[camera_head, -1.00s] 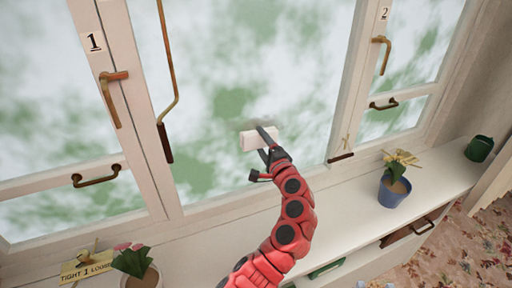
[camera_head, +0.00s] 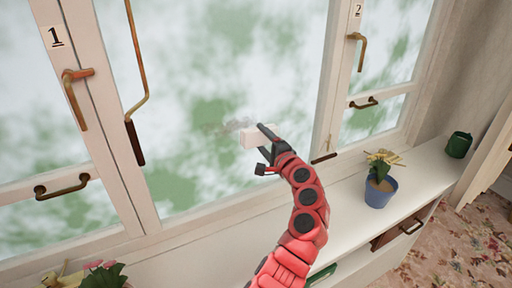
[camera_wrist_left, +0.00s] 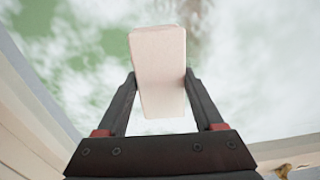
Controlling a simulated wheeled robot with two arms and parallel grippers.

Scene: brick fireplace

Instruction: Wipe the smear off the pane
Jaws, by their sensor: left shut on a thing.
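I cannot tell whether the block touches the pane. In the left wrist view the block (camera_wrist_left: 160,70) sits between both fingers, and a brownish part of the smear (camera_wrist_left: 194,22) shows beyond it, to its upper right. Some of the smear may be hidden behind the block. My right gripper is not in view.
A white sill (camera_head: 350,192) runs below the window, with a blue plant pot (camera_head: 379,192) and a dark green cup (camera_head: 459,145) at right. Pink flowers (camera_head: 100,266) stand at lower left. A hanging rod (camera_head: 134,143) and a brass handle (camera_head: 73,95) stick out left of the pane.

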